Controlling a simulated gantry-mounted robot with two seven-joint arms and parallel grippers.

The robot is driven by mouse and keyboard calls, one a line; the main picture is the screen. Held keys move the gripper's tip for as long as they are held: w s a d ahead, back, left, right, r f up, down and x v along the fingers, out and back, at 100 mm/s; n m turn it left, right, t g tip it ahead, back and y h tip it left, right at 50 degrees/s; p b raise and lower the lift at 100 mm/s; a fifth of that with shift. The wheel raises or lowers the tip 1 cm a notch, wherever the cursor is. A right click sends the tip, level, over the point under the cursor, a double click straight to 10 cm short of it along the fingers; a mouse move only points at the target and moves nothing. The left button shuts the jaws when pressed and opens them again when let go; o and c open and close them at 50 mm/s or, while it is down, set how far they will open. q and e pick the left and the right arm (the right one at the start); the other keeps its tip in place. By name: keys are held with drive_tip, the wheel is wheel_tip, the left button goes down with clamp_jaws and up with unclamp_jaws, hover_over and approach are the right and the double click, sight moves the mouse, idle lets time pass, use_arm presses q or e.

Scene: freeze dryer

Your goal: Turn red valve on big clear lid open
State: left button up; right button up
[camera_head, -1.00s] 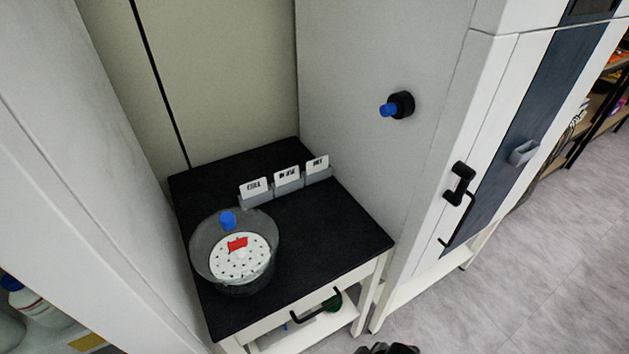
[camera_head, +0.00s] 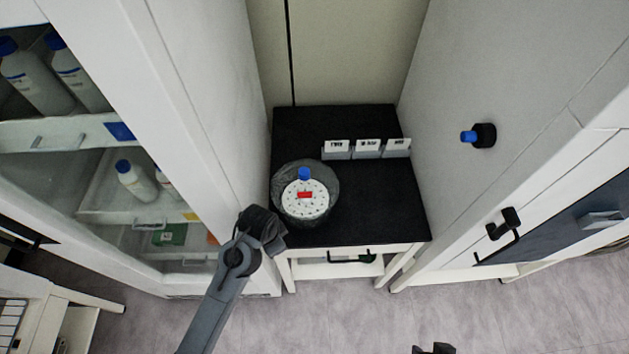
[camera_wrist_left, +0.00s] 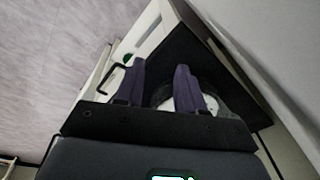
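The big clear lid (camera_head: 330,180) is a round, transparent, bowl-like piece on the black tabletop of a small table. A white perforated disc (camera_head: 292,208) shows inside or through it. A red piece (camera_head: 305,195), seemingly the red valve, shows over the disc, and a blue knob (camera_head: 304,173) is at the lid's far side. My left gripper (camera_head: 279,236) is near the table's front left corner, apart from the lid. In the left wrist view its two fingers (camera_wrist_left: 158,82) are spread and empty, with the disc partly hidden behind one finger. A dark tip at the bottom edge may be my right gripper (camera_head: 433,348).
A glass-front cabinet (camera_head: 200,130) with bottles stands close on the left. A tall grey machine (camera_head: 500,70) with a blue-tipped black knob (camera_head: 480,135) stands on the right.

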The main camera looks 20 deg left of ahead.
sight(305, 193)
use_arm(q)
drive_tip(key=w+d+r+m+g+p, duration=0.1)
drive_tip(key=w+d+r+m+p, duration=0.15)
drive_tip(key=w+r+p, duration=0.6)
drive_tip(key=w+d+r+m+g+p, duration=0.15)
drive_tip(key=w+r+m+p, duration=0.3)
drive_tip(key=r, duration=0.65)
drive_tip(key=shift+n+t, duration=0.4)
drive_tip(key=shift+t, duration=0.05)
drive_tip(key=f, duration=0.3)
drive_tip(key=f+p, duration=0.1)
drive_tip(key=f, duration=0.6)
drive_tip(key=shift+w+d+f, duration=0.2)
drive_tip(key=shift+d+f, duration=0.15)
clamp_jaws()
